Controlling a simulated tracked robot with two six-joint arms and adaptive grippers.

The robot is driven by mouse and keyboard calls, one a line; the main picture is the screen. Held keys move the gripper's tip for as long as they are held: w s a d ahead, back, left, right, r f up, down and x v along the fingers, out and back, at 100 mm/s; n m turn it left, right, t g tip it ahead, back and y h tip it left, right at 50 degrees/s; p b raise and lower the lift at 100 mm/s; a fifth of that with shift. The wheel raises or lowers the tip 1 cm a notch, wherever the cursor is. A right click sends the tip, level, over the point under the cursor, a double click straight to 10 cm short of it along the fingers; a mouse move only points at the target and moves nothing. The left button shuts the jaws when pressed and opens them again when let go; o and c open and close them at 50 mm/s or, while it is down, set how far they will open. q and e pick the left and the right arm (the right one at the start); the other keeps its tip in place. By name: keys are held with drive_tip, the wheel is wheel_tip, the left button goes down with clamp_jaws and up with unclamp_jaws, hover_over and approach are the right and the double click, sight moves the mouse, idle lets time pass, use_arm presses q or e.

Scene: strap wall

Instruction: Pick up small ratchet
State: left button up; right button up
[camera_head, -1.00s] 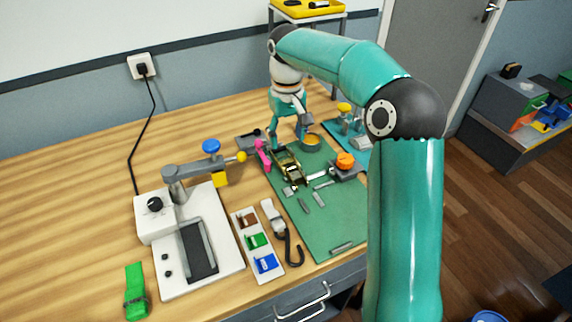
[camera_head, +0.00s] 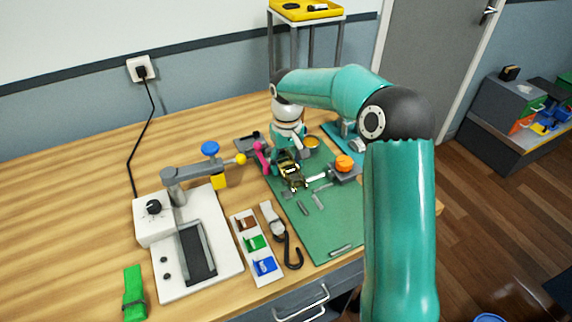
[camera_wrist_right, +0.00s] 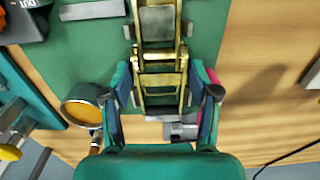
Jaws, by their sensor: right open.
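The small ratchet, a brass-coloured metal frame (camera_head: 292,177), lies on the green mat (camera_head: 330,225) near its far left edge. In the right wrist view the ratchet (camera_wrist_right: 158,55) runs up from between my right gripper's fingers. My right gripper (camera_wrist_right: 160,94) is open, with one finger on each side of the ratchet's near end and visible gaps beside it. In the head view my right gripper (camera_head: 284,158) is over the far end of the ratchet and partly hides it. My left gripper is not in view.
A pink item (camera_head: 262,158) stands just left of the ratchet. An orange-knobbed fixture (camera_head: 343,164) and a round cup (camera_head: 311,143) are to its right. Small metal pieces lie on the mat. A white machine (camera_head: 188,240) and a hook strap (camera_head: 284,240) are at front left.

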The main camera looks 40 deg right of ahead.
drive_tip(key=c, duration=1)
drive_tip(key=shift+r, duration=0.15)
